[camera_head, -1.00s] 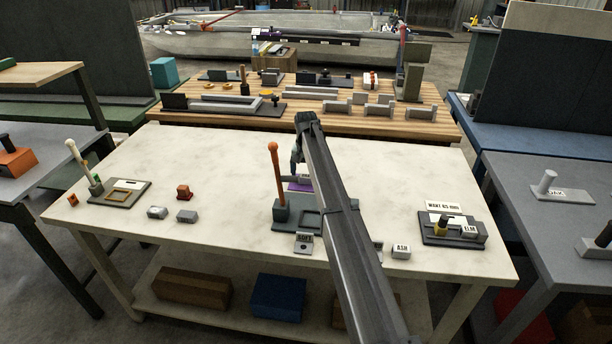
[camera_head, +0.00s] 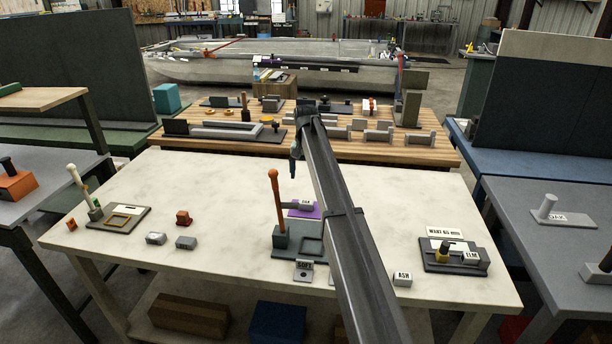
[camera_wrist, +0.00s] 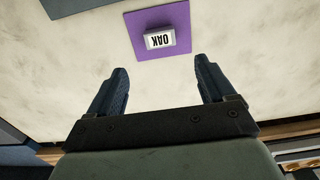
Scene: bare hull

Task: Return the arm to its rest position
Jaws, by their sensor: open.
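My gripper (camera_wrist: 160,88) is open in the wrist view, with nothing between its two dark fingers. In the head view my gripper (camera_head: 294,166) hangs from the far end of my raised arm, above the back part of the white table (camera_head: 220,180). A small block labelled OAK (camera_wrist: 160,38) lies on a purple mat (camera_wrist: 182,47), beyond the fingertips and apart from them. In the head view the purple mat (camera_head: 298,213) lies near the table's middle, partly close to my arm.
A grey fixture with an orange-handled post (camera_head: 276,215) stands left of my arm. A block marked ASH (camera_head: 402,279) and a fixture with a block marked ELM (camera_head: 472,256) are at right. A wooden bench (camera_head: 375,148) with several fixtures stands behind.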

